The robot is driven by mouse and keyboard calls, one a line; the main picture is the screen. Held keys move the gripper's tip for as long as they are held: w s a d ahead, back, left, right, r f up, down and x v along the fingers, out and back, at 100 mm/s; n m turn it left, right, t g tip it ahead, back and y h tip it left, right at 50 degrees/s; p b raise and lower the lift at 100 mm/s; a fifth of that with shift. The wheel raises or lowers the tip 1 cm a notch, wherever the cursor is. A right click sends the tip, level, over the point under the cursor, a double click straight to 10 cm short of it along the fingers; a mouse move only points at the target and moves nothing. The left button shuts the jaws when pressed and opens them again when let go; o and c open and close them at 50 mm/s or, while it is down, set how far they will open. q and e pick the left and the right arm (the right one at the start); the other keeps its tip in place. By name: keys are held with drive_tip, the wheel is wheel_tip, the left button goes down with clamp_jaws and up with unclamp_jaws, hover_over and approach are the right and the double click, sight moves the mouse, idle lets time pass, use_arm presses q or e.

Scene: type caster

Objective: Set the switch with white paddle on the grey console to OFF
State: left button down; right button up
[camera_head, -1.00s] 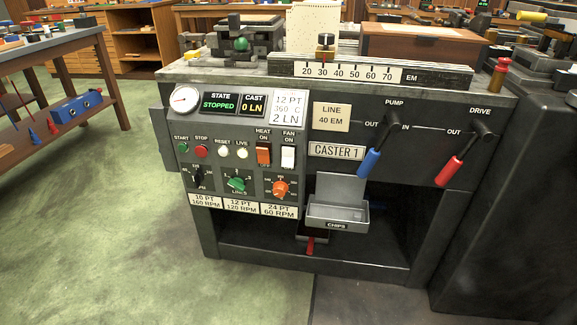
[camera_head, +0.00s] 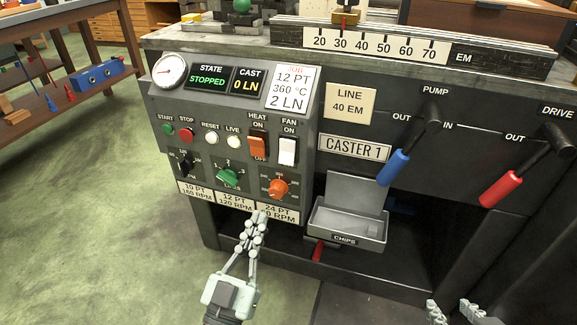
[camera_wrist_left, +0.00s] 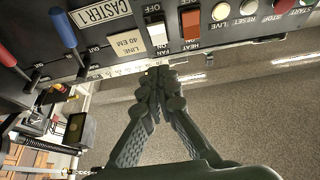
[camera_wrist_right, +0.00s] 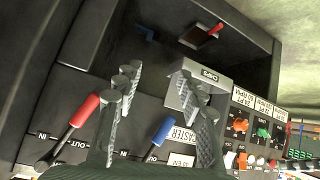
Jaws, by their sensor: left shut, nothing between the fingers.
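The white paddle switch (camera_head: 288,151) is on the sloped grey console (camera_head: 222,133), under the label FAN ON and right of the orange HEAT switch. It also shows in the left wrist view (camera_wrist_left: 156,30). I cannot clearly tell which way its paddle is tipped. My left gripper (camera_head: 260,216) is shut and empty, its fingertips in front of the console's lower rpm labels, below and slightly left of the white paddle and apart from it. My right gripper (camera_head: 452,308) is at the lower right edge of the head view. Its fingers are spread and empty in the right wrist view (camera_wrist_right: 155,90).
The orange HEAT switch (camera_head: 257,145) sits close beside the white paddle. Several lamps, buttons and knobs lie left and below. The chips tray (camera_head: 347,228) juts out at the lower right. Blue (camera_head: 393,167) and red (camera_head: 500,189) lever handles project further right.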

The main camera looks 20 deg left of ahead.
use_arm(q)
drive_tip(key=shift+s+a+r, duration=0.1)
drive_tip(key=shift+a, duration=0.05)
use_arm(e)
drive_tip(key=shift+r, duration=0.1)
use_arm(q)
approach(285, 153)
wheel_tip(285, 153, up, 4)
drive_tip(key=w, duration=0.3)
drive_tip(key=w+f, duration=0.1)
drive_tip(key=shift+w+f, duration=0.3)
drive_tip(key=shift+w, duration=0.35)
use_arm(e)
drive_tip(key=shift+w+a+r+t+y, duration=0.3)
drive_tip(key=shift+w+a+r+t, duration=0.15)
drive_tip(key=shift+a+r+t, duration=0.1)
use_arm(q)
drive_tip(key=shift+f, duration=0.1)
